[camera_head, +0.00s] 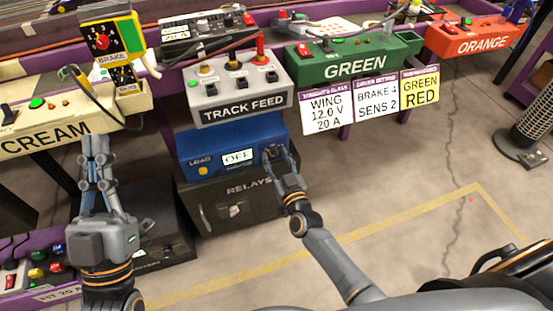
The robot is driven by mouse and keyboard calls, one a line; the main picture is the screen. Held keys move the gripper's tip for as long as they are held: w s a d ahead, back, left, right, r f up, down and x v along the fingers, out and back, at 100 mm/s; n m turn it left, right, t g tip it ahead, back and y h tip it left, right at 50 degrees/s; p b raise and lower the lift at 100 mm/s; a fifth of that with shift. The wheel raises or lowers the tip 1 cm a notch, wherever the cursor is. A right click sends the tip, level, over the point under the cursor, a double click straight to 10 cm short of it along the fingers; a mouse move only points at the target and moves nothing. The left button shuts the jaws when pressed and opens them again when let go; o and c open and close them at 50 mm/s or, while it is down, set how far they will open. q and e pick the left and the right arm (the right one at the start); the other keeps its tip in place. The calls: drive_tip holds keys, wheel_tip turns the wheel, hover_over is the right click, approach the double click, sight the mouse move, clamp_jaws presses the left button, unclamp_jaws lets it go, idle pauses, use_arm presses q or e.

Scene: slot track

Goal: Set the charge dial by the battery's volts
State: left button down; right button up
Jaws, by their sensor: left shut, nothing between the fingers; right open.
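A blue unit (222,136) sits under the TRACK FEED panel; its lit display (238,157) reads OFF, and a yellow button marked LOAD is at its left. My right gripper (279,153) is open at the right end of its front, its fingers around or just before a small knob there, mostly hidden; contact cannot be told. My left gripper (97,147) is shut and empty, below the CREAM panel. No battery or dial marked charge can be made out. A card (327,106) reads WING, 12.0 V, 20 A.
The grey TRACK FEED panel (240,102) has several levers above the blue unit. A dark RELAYS box (245,205) stands below. CREAM (45,145), GREEN (355,67) and ORANGE (478,43) panels line the purple bench. A yellow BRAKE box (124,30) has a red dial.

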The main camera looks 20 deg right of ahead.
clamp_jaws()
